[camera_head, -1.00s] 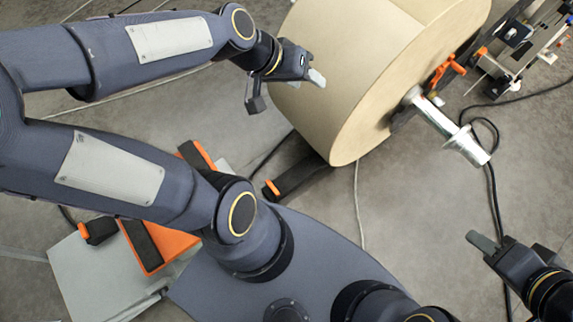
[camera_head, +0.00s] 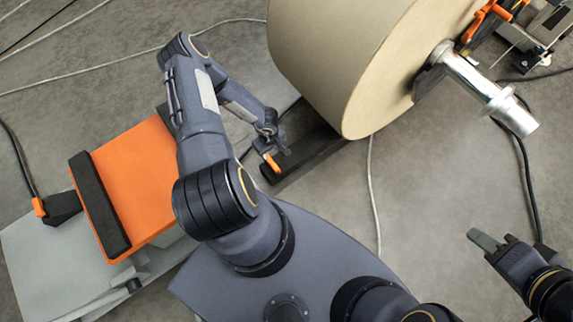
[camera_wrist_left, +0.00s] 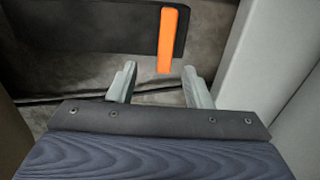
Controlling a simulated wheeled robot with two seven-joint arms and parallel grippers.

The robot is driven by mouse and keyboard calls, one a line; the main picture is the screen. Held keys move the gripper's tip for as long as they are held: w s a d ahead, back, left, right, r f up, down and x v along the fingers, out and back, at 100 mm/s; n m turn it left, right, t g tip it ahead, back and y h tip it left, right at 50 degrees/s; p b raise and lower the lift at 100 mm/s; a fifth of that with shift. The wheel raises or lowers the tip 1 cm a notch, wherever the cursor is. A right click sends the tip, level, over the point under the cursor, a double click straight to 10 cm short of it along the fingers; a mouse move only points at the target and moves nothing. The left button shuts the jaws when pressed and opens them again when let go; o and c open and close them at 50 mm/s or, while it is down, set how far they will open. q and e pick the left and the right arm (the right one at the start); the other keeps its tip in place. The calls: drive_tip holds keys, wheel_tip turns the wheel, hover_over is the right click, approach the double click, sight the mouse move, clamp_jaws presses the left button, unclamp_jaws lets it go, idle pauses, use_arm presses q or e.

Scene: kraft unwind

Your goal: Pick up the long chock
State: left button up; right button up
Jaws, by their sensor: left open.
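The long chock (camera_head: 312,156) is a dark bar on the floor against the underside of the big roll, with an orange handle (camera_head: 272,163) at its near end. In the left wrist view the dark chock (camera_wrist_left: 90,28) lies just ahead of the fingers, its orange handle (camera_wrist_left: 172,40) pointing toward the space between them. My left gripper (camera_head: 277,143) is open and empty, close by the handle end; its two fingers (camera_wrist_left: 160,82) are apart. My right gripper (camera_head: 490,243) is at the right, away from the chock; one pale finger shows clearly.
The large kraft roll (camera_head: 345,75) with its metal shaft (camera_head: 485,85) stands beside the chock. At the left are an orange box (camera_head: 140,175) with a black strip, a grey platform (camera_head: 45,265) and a smaller dark chock (camera_head: 62,207). Cables cross the floor.

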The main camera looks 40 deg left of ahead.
sight(272, 162)
use_arm(q)
drive_tip(key=f+b, duration=0.1)
drive_tip(key=f, duration=0.1)
drive_tip(key=f+b, duration=0.1)
drive_tip(key=f, duration=0.2)
drive_tip(key=s+f+b, duration=0.1)
drive_tip(key=f, duration=0.2)
drive_tip(key=shift+d, duration=0.35)
drive_tip(key=shift+f+b, duration=0.25)
drive_tip(key=shift+b, duration=0.1)
drive_tip(key=shift+r, duration=0.1)
clamp_jaws()
